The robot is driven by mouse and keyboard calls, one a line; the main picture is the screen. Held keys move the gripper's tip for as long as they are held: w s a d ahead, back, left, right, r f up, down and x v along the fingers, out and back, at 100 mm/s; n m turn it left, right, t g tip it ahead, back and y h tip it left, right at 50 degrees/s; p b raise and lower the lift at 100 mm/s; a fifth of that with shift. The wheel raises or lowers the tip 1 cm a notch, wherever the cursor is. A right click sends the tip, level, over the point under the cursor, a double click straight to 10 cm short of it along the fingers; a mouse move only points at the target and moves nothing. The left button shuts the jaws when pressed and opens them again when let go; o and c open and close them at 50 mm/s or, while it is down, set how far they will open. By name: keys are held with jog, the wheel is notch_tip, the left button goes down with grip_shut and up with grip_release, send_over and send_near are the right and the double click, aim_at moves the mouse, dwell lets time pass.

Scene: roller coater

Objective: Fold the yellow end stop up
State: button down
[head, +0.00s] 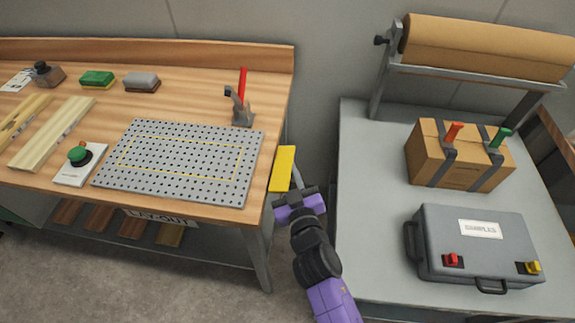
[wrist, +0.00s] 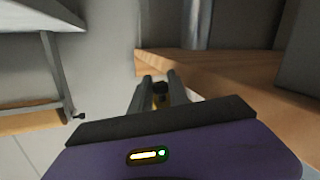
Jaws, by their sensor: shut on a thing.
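The yellow end stop (head: 282,168) is a flat plate at the right end of the wooden workbench (head: 200,205), beside its edge. Its exact tilt is hard to tell from above. My gripper (head: 294,184) is at the plate's near right side, in the gap between the bench and the grey table. In the wrist view, my gripper (wrist: 158,82) has its two fingers close together on a small dark and yellow piece, a part of the end stop (wrist: 160,98). Most of the plate is hidden there by the fingers and the gripper body.
A perforated grey plate (head: 180,160) and a red-handled clamp (head: 241,105) are on the bench. The grey table (head: 375,220) at right bears a strapped box (head: 430,150), a grey case (head: 480,255) and a paper roll (head: 490,45) on a stand. The gap between is narrow.

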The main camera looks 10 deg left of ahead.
aim_at(285, 166)
notch_tip(285, 166, up, 2)
jog(key=n+g+h+p, duration=0.1)
jog(key=n+p, duration=0.2)
jog(key=p, duration=0.1)
jog(key=n+p, duration=0.1)
jog(key=r+n+h+p, duration=0.1)
jog(key=shift+a+n+g+h+p, duration=0.3)
jog(key=shift+a+g+p, duration=0.05)
jog(key=shift+g, duration=0.05)
jog(key=n+h, duration=0.1)
jog(key=a+r+n+h+p, duration=0.1)
jog(key=n, duration=0.1)
jog(key=shift+a+r+n+h+p, duration=0.1)
jog(key=shift+a+n+h+p, duration=0.2)
jog(key=shift+n+h, duration=0.3)
jog(key=shift+a+r+n+h+p, duration=0.15)
jog(key=shift+a+n+h, duration=0.2)
jog(key=shift+n, duration=0.45)
jog(key=c, duration=1.6)
grip_release()
jog(key=shift+o, duration=0.2)
jog(key=shift+s, duration=0.1)
